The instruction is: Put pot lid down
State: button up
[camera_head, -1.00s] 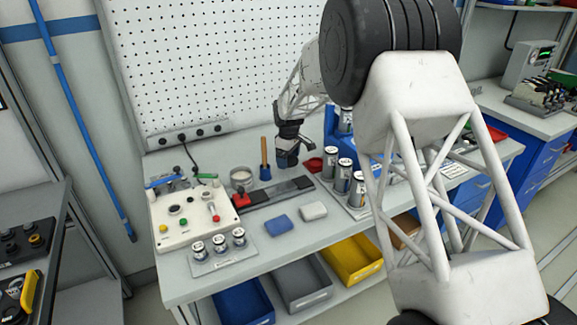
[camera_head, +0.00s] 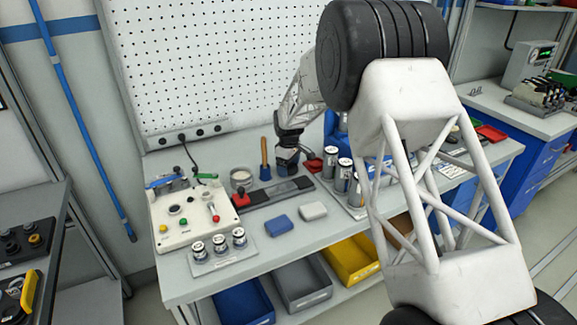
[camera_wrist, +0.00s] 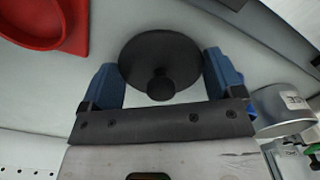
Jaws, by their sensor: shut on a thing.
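My gripper (camera_head: 287,160) is over the back of the workbench. In the wrist view its two blue fingers (camera_wrist: 161,66) are shut on the rim of a dark round pot lid (camera_wrist: 150,55). The lid's black knob faces the camera. I cannot tell whether the lid touches the bench. In the head view the lid is hidden by the gripper. A silver pot (camera_head: 241,180) stands left of the gripper; it also shows at the right of the wrist view (camera_wrist: 284,112), apart from the lid.
A blue holder with a wooden handle (camera_head: 265,170) stands close left of the gripper. A red dish (camera_head: 313,164) is close on its right, also in the wrist view (camera_wrist: 40,22). Several cans (camera_head: 343,174) stand further right. A dark rail (camera_head: 270,196) lies in front.

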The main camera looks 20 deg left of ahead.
jog(key=shift+f, duration=0.1)
jog(key=o, duration=0.7)
notch_tip(320, 180, up, 12)
jog(key=shift+r, duration=0.15)
dwell(0.9)
jog(key=shift+d+r, duration=0.1)
